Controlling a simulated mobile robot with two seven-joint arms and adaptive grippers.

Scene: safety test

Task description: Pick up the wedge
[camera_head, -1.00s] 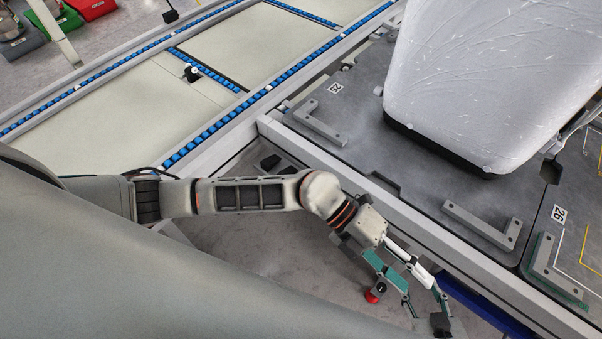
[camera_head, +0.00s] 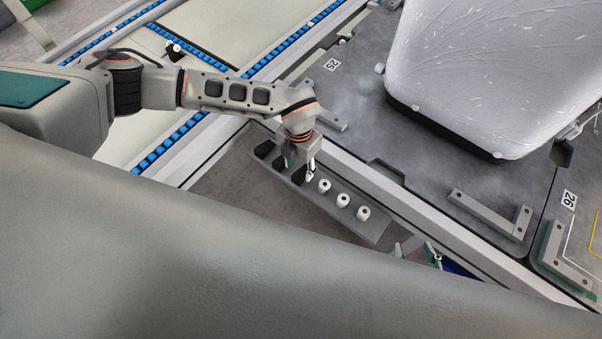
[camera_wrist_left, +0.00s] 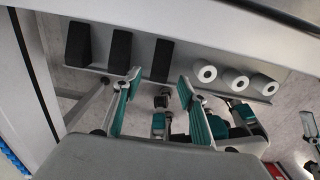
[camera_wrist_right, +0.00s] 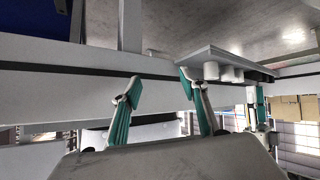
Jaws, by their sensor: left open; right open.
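Three black wedges lie in a row on a narrow grey shelf (camera_head: 372,232): the left one (camera_head: 264,148), the middle one (camera_head: 279,158) and the right one (camera_head: 299,173). In the left wrist view they show as the left wedge (camera_wrist_left: 78,42), the middle wedge (camera_wrist_left: 120,50) and the right wedge (camera_wrist_left: 162,60). My left gripper (camera_wrist_left: 160,82) is open and empty, pointing at the right wedge, apart from it. In the head view, my left gripper (camera_head: 300,168) partly covers the wedges. My right gripper (camera_wrist_right: 160,84) is open and empty, beside a grey beam; little of it shows in the head view.
Several white rolls, one of them here (camera_head: 343,200), stand on the shelf right of the wedges. A grey frame beam (camera_head: 400,208) runs along the shelf's far side. Beyond it are a grey platform (camera_head: 420,180) and a large wrapped block (camera_head: 480,70). A conveyor (camera_head: 235,40) lies at upper left.

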